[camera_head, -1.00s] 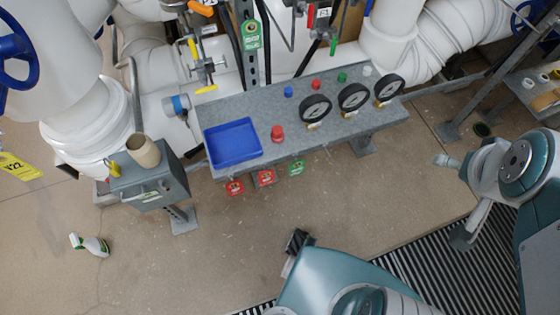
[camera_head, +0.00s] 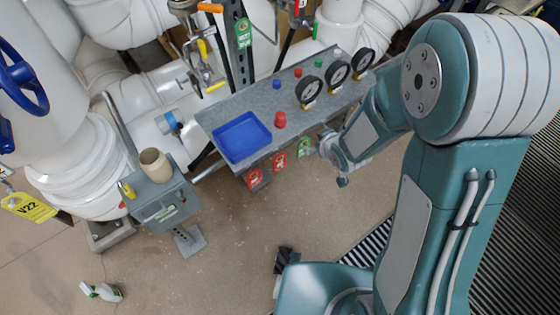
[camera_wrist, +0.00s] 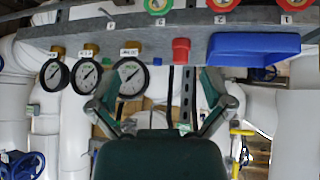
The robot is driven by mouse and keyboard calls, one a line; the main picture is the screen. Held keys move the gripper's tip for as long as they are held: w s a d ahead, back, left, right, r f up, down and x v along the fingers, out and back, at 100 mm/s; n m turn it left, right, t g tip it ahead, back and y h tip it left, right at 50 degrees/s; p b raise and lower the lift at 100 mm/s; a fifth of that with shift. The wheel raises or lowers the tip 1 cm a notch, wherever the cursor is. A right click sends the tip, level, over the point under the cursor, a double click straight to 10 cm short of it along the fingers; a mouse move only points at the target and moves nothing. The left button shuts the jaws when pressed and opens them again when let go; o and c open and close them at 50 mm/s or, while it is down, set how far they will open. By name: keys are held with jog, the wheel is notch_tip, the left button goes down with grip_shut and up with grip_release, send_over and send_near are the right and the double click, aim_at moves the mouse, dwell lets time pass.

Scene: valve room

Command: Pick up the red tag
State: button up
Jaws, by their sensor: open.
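My gripper (camera_head: 334,162) is at the bench's front, right of the green tag and apart from the red tags. Its fingers are spread with nothing between them, as the wrist view shows (camera_wrist: 160,92).
The bench (camera_head: 215,115) carries a blue tray (camera_head: 242,137), a red cap (camera_head: 280,120) and three gauges, one of them here (camera_head: 310,92). A grey box with a beige cup (camera_head: 154,165) stands left. A spray bottle (camera_head: 101,291) lies on the floor. The floor before the bench is mostly clear.

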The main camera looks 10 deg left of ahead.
aim_at(280, 163)
jog(key=s+a+f+n+g+y, duration=0.15)
jog(key=s+a+f, duration=0.25)
jog(key=a+f, duration=0.4)
jog(key=shift+t+y, duration=0.25)
jog(key=shift+y, duration=0.2)
jog(key=w+a+f, duration=0.1)
jog(key=f, duration=0.2)
jog(key=w+a+f, duration=0.1)
jog(key=w+f, duration=0.1)
jog(key=f, duration=0.1)
jog(key=w+a+f, duration=0.1)
jog(key=w+f, duration=0.1)
jog(key=f, duration=0.1)
jog(key=shift+w+a, duration=0.1)
jog(key=shift+a, duration=0.1)
jog(key=c, duration=0.7)
